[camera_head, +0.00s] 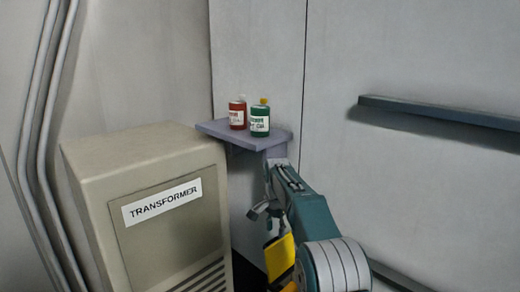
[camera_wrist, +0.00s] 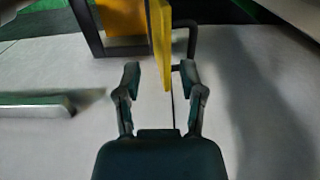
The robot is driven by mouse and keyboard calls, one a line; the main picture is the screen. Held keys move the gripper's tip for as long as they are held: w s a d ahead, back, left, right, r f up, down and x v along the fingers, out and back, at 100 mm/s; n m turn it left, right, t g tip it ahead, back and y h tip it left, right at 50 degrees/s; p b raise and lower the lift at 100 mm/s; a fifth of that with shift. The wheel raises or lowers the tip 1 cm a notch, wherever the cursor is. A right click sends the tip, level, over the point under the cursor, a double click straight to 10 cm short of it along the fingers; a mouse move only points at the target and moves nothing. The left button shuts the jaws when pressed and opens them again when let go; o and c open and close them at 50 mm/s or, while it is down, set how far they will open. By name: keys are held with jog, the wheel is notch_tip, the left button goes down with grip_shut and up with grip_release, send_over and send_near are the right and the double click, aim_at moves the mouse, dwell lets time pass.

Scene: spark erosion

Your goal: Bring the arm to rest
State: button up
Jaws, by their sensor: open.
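My gripper (camera_wrist: 160,75) shows in the wrist view with its two dark fingers spread apart. No object is held between them. A pale grey surface lies behind the fingers. In the head view my teal arm reaches up from the lower right, its upper end just below the small shelf. A small dark part beside the arm looks like my gripper (camera_head: 263,209), but its fingers are too small to read there.
A beige transformer cabinet (camera_head: 150,160) stands left of my arm. A red container (camera_head: 237,117) and a green container (camera_head: 260,122) stand on the grey shelf (camera_head: 215,127). A dark rail (camera_head: 440,112) juts from the right wall. Pipes (camera_head: 45,130) run at far left.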

jog(key=s+d+r+n+t, duration=0.2)
jog(key=s+d+r, duration=0.2)
jog(key=s+r, duration=0.45)
jog(key=s+d+r+n+t, duration=0.1)
jog(key=s+d+r+n, duration=0.2)
jog(key=s+r, duration=0.55)
jog(key=s+d+f+n+t, duration=0.1)
jog(key=s+f, duration=0.3)
jog(key=s, duration=0.8)
jog(key=s+d+f+n+t, duration=0.1)
jog(key=s+f, duration=0.4)
jog(key=s, duration=0.8)
jog(key=shift+d+n+t, duration=0.3)
jog(key=shift+d+n, duration=0.55)
jog(key=shift+n, duration=0.15)
